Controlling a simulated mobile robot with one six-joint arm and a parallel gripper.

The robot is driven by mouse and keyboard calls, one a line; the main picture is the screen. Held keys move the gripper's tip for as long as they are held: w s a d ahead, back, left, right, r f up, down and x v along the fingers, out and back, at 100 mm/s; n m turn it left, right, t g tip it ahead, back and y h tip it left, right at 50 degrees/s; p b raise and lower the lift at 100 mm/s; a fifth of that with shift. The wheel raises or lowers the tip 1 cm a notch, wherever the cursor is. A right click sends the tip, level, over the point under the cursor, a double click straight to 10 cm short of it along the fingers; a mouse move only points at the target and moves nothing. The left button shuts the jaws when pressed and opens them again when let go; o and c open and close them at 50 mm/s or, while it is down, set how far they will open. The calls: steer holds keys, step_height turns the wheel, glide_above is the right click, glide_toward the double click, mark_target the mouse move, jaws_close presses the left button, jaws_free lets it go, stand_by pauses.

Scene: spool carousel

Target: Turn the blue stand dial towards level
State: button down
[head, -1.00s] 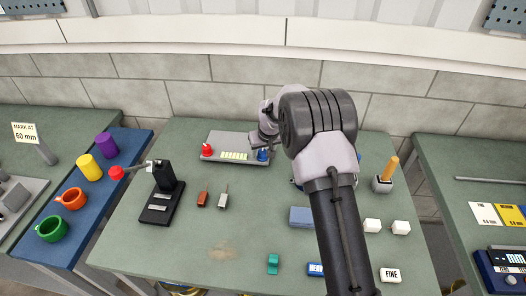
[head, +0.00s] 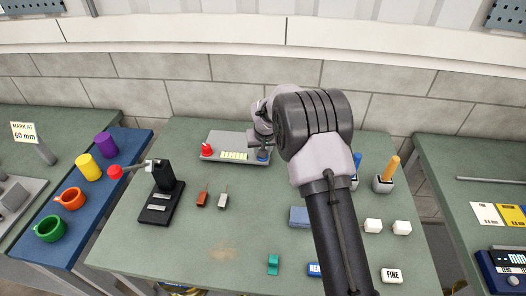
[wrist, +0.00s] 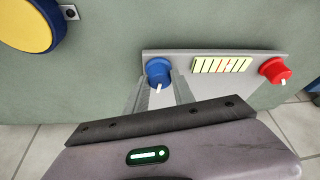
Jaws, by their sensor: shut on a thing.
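The blue dial (wrist: 158,71) sits at one end of a grey stand panel (wrist: 222,66), with a white pointer mark on its front. In the head view the blue dial (head: 262,155) shows at the panel's right end, partly under my arm. My gripper (wrist: 160,85) is shut on the blue dial, its fingers reaching to it in the wrist view. A pale level strip with dark bars (wrist: 221,65) lies mid-panel. A red dial (wrist: 276,70) sits at the panel's other end; it also shows at the left in the head view (head: 207,149).
A black stand with a red-tipped arm (head: 163,185) stands left of the panel. Red (head: 203,199) and grey (head: 224,200) small pieces lie in front. Blue, white and green blocks lie nearer the front. A holder with an orange handle (head: 384,182) stands right.

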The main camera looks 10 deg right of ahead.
steer(key=m+b, duration=0.2)
steer(key=m+h+b, duration=0.1)
steer(key=m, duration=0.1)
steer(key=shift+a+f+h+b, duration=0.15)
steer(key=shift+f+h+b, duration=0.05)
steer(key=shift+h+b, duration=0.15)
steer(key=shift+w+r+m+g+h+b, duration=0.1)
steer(key=shift+m+g+h+b, duration=0.2)
steer(key=shift+m, duration=0.5)
steer(key=shift+r+m+g+h+b, duration=0.1)
steer(key=shift+m+g+h+b, duration=0.2)
steer(key=shift+m, duration=0.5)
steer(key=c, duration=1.1)
jaws_free()
steer(key=shift+o, duration=0.2)
steer(key=p+v, duration=0.4)
steer(key=v, duration=1.3)
steer(key=shift+r, duration=0.25)
